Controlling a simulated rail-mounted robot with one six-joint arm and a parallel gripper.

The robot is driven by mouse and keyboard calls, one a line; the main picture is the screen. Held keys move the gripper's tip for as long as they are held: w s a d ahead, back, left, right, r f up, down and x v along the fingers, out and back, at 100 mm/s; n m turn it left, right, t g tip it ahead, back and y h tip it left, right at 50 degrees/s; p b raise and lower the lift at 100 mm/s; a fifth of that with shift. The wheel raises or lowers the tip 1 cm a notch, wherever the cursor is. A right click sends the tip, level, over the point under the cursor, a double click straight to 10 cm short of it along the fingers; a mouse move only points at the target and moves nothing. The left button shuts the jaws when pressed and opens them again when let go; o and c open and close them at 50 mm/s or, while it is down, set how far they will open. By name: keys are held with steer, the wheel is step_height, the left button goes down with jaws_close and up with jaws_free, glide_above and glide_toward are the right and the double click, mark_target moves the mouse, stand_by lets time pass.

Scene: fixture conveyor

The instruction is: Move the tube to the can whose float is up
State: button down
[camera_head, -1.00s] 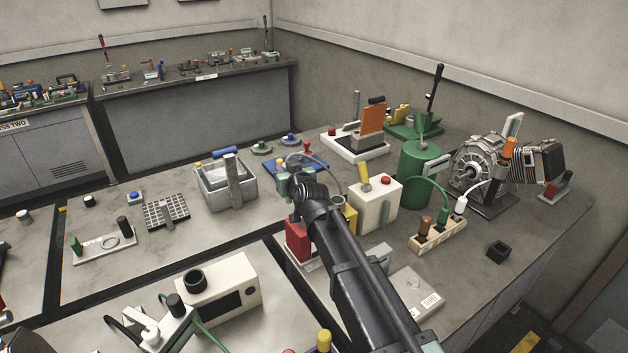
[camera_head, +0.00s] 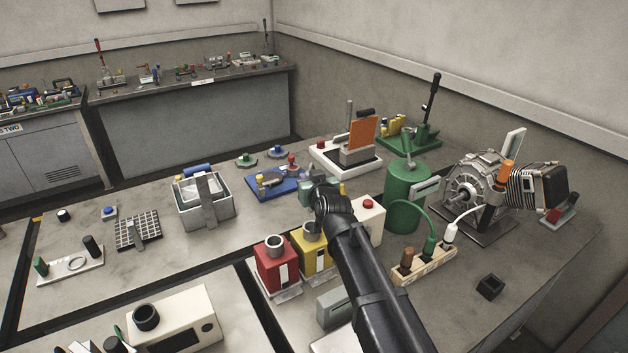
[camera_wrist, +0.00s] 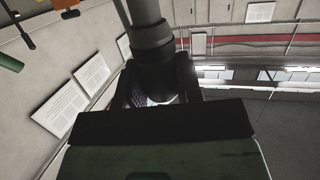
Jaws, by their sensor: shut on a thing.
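My gripper (camera_wrist: 160,88) is shut on a dark grey stepped cylinder (camera_wrist: 148,35) in the wrist view, probably the tube. In the head view my arm hides the jaws and the held piece. A red can (camera_head: 277,268) and a yellow can (camera_head: 312,258) stand side by side on the bench, each with a grey round neck on top and a pale strip on its front. My wrist is just above and behind the yellow can. I cannot make out either float's height.
A cream box (camera_head: 370,222) with a red button stands behind my arm. A green cylinder (camera_head: 404,203), a socket strip (camera_head: 425,268) and a motor (camera_head: 468,195) stand to the right. A grey tub (camera_head: 208,215) and a blue tray (camera_head: 268,190) stand left. Bare bench lies left of the cans.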

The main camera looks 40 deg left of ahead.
steer(key=b, duration=0.5)
glide_above(312, 211)
steer(key=shift+w+a+f, duration=0.1)
steer(key=shift+f, duration=1.15)
steer(key=shift+w+a+f, duration=0.1)
steer(key=shift+f, duration=1.15)
steer(key=shift+f+b, duration=0.3)
steer(key=shift+f, duration=0.05)
steer(key=shift+f+b, duration=1.85)
steer(key=shift+b, duration=0.05)
steer(key=shift+f+b, duration=0.35)
steer(key=c, duration=1.1)
jaws_free()
steer(key=shift+o, duration=0.2)
steer(key=o, duration=0.5)
